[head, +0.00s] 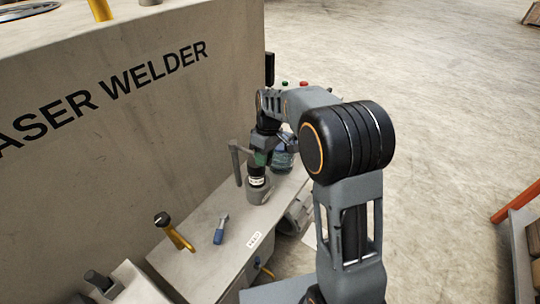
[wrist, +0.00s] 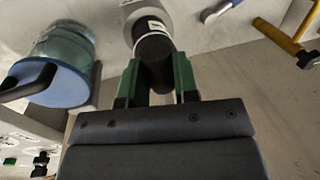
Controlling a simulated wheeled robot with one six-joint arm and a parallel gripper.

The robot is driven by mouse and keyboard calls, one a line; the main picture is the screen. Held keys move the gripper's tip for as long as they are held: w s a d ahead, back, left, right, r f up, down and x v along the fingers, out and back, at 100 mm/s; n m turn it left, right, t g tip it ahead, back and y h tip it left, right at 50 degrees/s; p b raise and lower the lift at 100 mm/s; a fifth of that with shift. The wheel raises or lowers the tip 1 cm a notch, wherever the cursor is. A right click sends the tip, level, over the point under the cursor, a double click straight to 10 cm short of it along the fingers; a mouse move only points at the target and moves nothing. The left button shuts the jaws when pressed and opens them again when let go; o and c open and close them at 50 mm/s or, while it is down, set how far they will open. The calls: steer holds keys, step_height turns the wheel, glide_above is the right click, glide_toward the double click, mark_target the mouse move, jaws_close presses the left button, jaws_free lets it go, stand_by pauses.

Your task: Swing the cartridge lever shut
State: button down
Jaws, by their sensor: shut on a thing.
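My gripper (head: 262,157) is over the bench, its green fingers pointing down. In the wrist view my gripper (wrist: 158,70) is shut on a black cylinder (wrist: 154,48), one finger on each side. The cylinder's lower end, with a white label, sits in a round grey holder (head: 259,193). A grey bent bar (head: 237,162) stands just left of the holder. A short blue lever (head: 221,229) and a yellow lever (head: 180,238) with a black knob stand farther forward on the bench, apart from my gripper. I cannot tell which one is the cartridge lever.
A glass jar (wrist: 67,48) with a blue lid stands beside the holder, close to my gripper; it also shows in the head view (head: 284,152). The laser welder's wall (head: 150,130) rises along the left. Open floor (head: 450,130) lies to the right.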

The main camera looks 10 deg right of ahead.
stand_by(0.3)
steer(key=c, duration=0.9)
jaws_free()
steer(key=shift+w, duration=0.1)
steer(key=shift+o, duration=0.2)
step_height(320, 180, up, 14)
steer(key=w+d, duration=0.1)
steer(key=d, duration=0.1)
steer(key=shift+w+f+p, duration=0.2)
steer(key=shift+w+p, duration=0.1)
steer(key=shift+w, duration=0.1)
step_height(320, 180, down, 6)
steer(key=s+d+r+m+t, duration=0.1)
steer(key=s+m, duration=0.2)
steer(key=m, duration=0.2)
steer(key=s+d+f+m+t, duration=0.1)
steer(key=s+t, duration=0.1)
steer(key=s, duration=0.7)
steer(key=s+d+f+m+t+h, duration=0.1)
steer(key=s+m+t, duration=0.1)
steer(key=s, duration=0.7)
steer(key=shift+d+f+m+h, duration=0.2)
steer(key=shift+d+m+h, duration=0.05)
steer(key=shift+m+h, duration=0.05)
